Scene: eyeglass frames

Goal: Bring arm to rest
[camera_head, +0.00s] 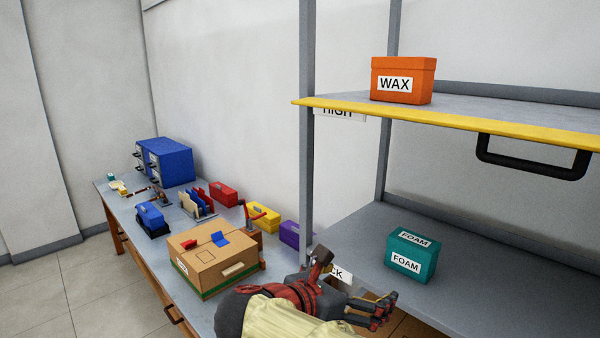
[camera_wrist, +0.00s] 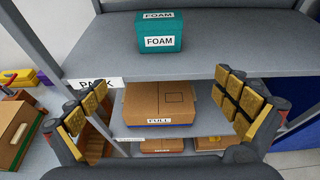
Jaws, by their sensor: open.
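My gripper (camera_wrist: 163,108) is open, with its padded fingers spread at left and right of the wrist view and nothing between them. In the head view my gripper (camera_head: 375,309) is at the bottom centre, in front of the lower shelf and to the right of the workbench. A teal FOAM box (camera_head: 411,257) stands on the shelf beyond it. The FOAM box also shows at the top of the wrist view (camera_wrist: 159,32), apart from the fingers. A cardboard box labelled FULL (camera_wrist: 158,104) sits on a lower shelf, seen between the fingers.
An orange WAX box (camera_head: 403,80) stands on the yellow-edged upper shelf (camera_head: 480,126). The workbench (camera_head: 150,270) at left holds a cardboard carton (camera_head: 216,262), a blue drawer cabinet (camera_head: 165,162), and red, yellow and purple boxes. A grey shelf post (camera_head: 306,150) rises behind my arm.

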